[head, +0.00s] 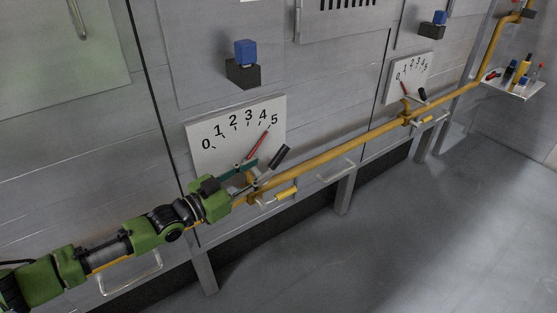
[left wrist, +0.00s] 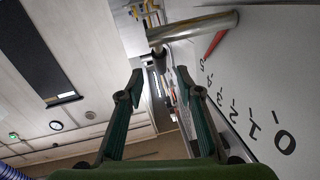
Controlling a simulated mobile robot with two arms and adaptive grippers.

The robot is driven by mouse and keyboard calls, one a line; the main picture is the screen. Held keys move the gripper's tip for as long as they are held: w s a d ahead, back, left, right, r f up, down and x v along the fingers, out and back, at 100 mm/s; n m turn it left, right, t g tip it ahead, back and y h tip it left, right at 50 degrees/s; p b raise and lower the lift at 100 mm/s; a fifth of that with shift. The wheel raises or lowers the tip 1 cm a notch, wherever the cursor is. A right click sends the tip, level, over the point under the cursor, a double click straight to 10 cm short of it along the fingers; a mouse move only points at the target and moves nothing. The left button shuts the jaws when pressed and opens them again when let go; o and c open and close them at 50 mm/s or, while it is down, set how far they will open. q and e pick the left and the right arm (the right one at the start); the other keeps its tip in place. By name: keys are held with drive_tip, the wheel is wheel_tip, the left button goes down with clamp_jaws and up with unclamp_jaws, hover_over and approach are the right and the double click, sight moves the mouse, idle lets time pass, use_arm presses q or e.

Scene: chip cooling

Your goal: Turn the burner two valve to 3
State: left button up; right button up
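A white dial plate (head: 205,160) marked 0 to 5 is on the wall in the head view. Its red pointer (head: 260,141) points between 4 and 5. A valve handle with a dark grip (head: 280,156) sticks out below the pointer. It shows as a grey cylinder (left wrist: 195,28) in the left wrist view, ahead of the fingers. My left gripper (head: 250,171) is at the lower edge of this dial, beside the valve; its fingers (left wrist: 160,88) are apart, with nothing held. Contact with the valve is unclear. No burner numbers are readable. My right gripper is not in view.
A yellow pipe (head: 325,156) runs along the wall below the dials. A second dial plate (head: 420,72) with a similar valve is further right. Blue-and-black blocks (head: 243,72) stick out above. A shelf (head: 517,89) holds small items. The floor on the right is clear.

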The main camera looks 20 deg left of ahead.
sight(273, 161)
use_arm(q)
drive_tip(key=b+x, duration=0.1)
drive_tip(key=x, duration=0.7)
drive_tip(key=shift+w, duration=0.1)
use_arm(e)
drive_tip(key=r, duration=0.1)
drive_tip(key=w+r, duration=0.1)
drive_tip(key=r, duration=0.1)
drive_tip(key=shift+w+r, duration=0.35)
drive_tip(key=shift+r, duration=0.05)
use_arm(q)
clamp_jaws()
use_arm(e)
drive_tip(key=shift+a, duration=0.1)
